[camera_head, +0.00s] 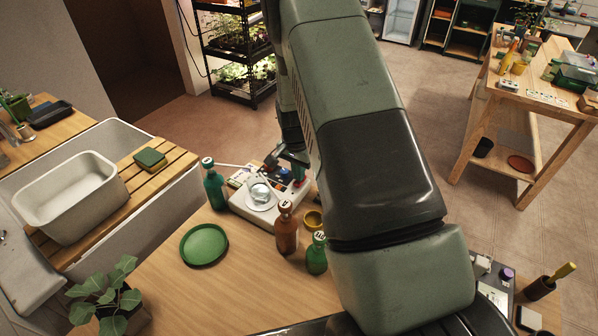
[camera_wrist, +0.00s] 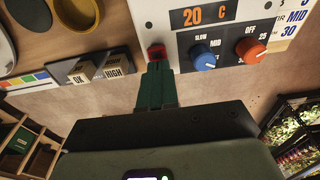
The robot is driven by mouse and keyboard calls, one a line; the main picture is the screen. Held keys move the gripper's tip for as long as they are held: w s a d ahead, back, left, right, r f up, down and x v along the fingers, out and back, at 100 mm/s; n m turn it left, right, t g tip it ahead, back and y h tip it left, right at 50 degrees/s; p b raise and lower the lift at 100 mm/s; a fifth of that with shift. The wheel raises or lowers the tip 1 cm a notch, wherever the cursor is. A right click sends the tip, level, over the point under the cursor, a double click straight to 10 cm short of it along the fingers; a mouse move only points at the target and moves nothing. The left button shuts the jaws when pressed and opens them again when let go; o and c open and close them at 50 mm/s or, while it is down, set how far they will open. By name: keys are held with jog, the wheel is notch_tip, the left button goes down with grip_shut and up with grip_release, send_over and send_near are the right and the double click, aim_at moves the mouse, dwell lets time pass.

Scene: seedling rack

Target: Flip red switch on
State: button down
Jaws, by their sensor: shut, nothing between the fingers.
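The red switch (camera_wrist: 157,52) sits at the edge of a white control box (camera_wrist: 150,18), beside a blue knob (camera_wrist: 203,57) and an orange-red knob (camera_wrist: 250,50). My gripper (camera_wrist: 156,68) is shut and empty, its green fingertips right at the near side of the switch. I cannot tell whether they touch it or whether the switch is on. In the head view the white box (camera_head: 245,209) stands at the far edge of the wooden table, with my gripper (camera_head: 298,170) over its right end. A red patch there is small and partly hidden.
Close around the box stand a green bottle (camera_head: 214,186), a brown bottle (camera_head: 286,228), another green bottle (camera_head: 317,255) and a small yellow bowl (camera_head: 313,220). A green dish (camera_head: 204,244) lies in front. Blocks marked OK (camera_wrist: 82,74) and HIGH (camera_wrist: 115,67) lie left of the switch.

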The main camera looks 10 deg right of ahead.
notch_tip(320, 180, up, 14)
jog(key=s+a, duration=0.1)
jog(key=shift+s+a+f, duration=0.25)
jog(key=shift+s+a, duration=0.05)
jog(key=shift+w+d+r, duration=0.1)
jog(key=shift+w+d, duration=0.25)
jog(key=shift+d, duration=0.15)
jog(key=f, duration=0.4)
jog(key=w+d+f, duration=0.1)
jog(key=f, duration=0.9)
jog(key=shift+w+d, duration=0.3)
